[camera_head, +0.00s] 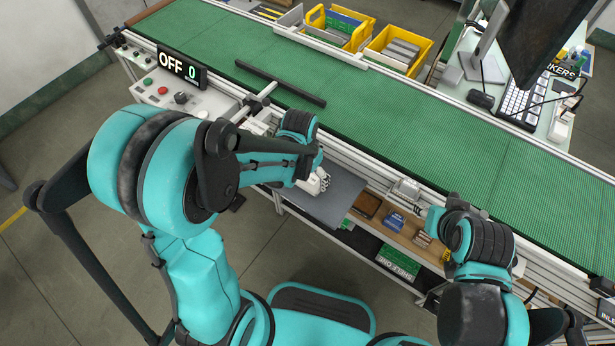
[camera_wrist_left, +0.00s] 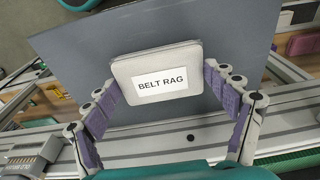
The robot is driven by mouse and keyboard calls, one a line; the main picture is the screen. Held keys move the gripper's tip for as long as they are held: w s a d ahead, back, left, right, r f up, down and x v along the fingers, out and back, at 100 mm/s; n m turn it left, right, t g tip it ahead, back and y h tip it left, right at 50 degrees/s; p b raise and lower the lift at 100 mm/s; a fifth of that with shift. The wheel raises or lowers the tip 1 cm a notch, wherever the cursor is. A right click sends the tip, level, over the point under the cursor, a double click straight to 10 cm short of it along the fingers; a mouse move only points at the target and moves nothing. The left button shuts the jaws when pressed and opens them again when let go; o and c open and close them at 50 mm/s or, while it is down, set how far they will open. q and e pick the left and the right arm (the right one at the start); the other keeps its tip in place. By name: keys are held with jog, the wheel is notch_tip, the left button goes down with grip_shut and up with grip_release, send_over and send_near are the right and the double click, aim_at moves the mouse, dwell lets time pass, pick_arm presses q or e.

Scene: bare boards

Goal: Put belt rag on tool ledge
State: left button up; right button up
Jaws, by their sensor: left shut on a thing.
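The belt rag (camera_wrist_left: 160,82) is a pale, rounded, flat pad with a white label reading BELT RAG. In the left wrist view it sits between the two fingers of my left gripper (camera_wrist_left: 165,92), which is shut on it. A plain dark grey plate (camera_wrist_left: 75,55), which looks like the tool ledge, is behind the rag. That plate (camera_head: 337,200) also shows in the head view, at the conveyor's near side. My left gripper (camera_head: 317,183) is over its left part there; I cannot tell whether the rag touches it.
The green conveyor belt (camera_head: 400,130) runs behind the plate. A control panel with an OFF display (camera_head: 181,68) is left. A wooden shelf with small boxes (camera_head: 392,222) is right of the plate. Yellow bins (camera_head: 398,50) stand at the far side. The plate's right part is bare.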

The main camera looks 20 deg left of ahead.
aim_at(304, 182)
pick_arm(q)
jog(key=shift+f, duration=0.15)
jog(key=o, duration=1.1)
jog(key=shift+c, duration=0.2)
jog(key=shift+r, duration=0.35)
notch_tip(304, 182, up, 11)
jog(key=s+p, duration=0.1)
jog(key=p, duration=0.4)
jog(key=s+a+r+n+t, duration=0.4)
jog(key=s+r+t, duration=0.1)
jog(key=s+r, duration=0.3)
jog(key=shift+s+a+t, duration=0.3)
jog(key=shift+s+t, duration=0.1)
jog(key=shift+s, duration=0.2)
